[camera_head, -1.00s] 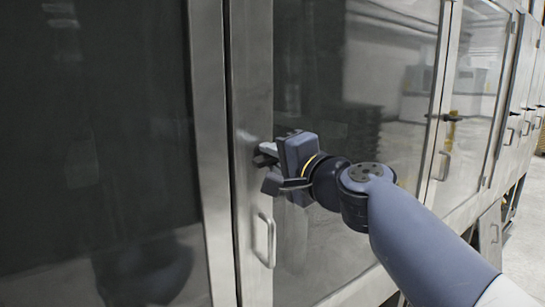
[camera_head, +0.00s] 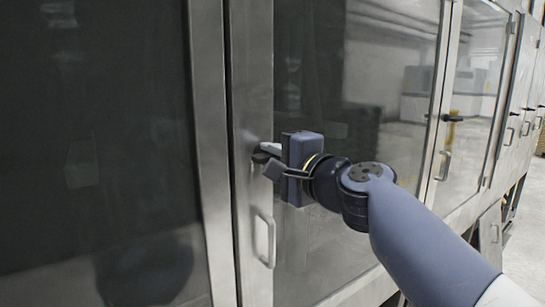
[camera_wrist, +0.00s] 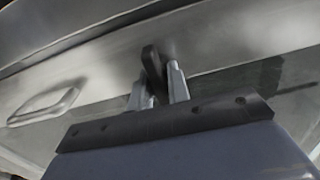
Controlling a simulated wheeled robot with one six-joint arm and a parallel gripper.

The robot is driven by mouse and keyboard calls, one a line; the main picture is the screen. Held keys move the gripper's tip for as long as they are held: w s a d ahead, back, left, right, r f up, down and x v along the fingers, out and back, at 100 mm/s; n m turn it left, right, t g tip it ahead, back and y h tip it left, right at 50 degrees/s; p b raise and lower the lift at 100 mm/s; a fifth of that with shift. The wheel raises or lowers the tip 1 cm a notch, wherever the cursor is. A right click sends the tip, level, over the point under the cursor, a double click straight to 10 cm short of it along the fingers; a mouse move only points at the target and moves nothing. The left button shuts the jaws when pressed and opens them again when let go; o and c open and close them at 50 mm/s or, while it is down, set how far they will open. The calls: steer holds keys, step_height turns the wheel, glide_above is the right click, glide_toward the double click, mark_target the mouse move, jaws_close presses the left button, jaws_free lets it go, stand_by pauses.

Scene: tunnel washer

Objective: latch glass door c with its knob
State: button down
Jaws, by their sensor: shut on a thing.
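The glass door (camera_head: 345,110) with a steel frame stands upright in front of me and looks flush with the cabinet front. Its small dark knob (camera_wrist: 152,62) is on the left frame strip, between my fingers in the wrist view. My gripper (camera_head: 268,160) is shut on this knob, from the right side of the strip in the head view. In the wrist view the two grey fingers of my gripper (camera_wrist: 159,88) stand on either side of the knob. The fingers mostly hide the knob in the head view.
A steel bar handle (camera_head: 264,240) sits below the knob on the same strip, and also shows in the wrist view (camera_wrist: 45,103). Another glass door (camera_head: 475,90) with a dark knob (camera_head: 452,117) and handle (camera_head: 445,165) is to the right. A dark glass panel (camera_head: 95,120) fills the left.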

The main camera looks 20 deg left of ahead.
steer(key=c, duration=1.5)
jaws_free()
steer(key=b+v, duration=0.3)
steer(key=v, duration=0.7)
steer(key=shift+s+d, duration=0.25)
steer(key=shift+s, duration=0.05)
steer(key=p+x, duration=0.3)
steer(key=x, duration=0.8)
steer(key=shift+w, duration=0.1)
steer(key=shift+d+n, duration=0.15)
steer(key=shift+n, duration=0.45)
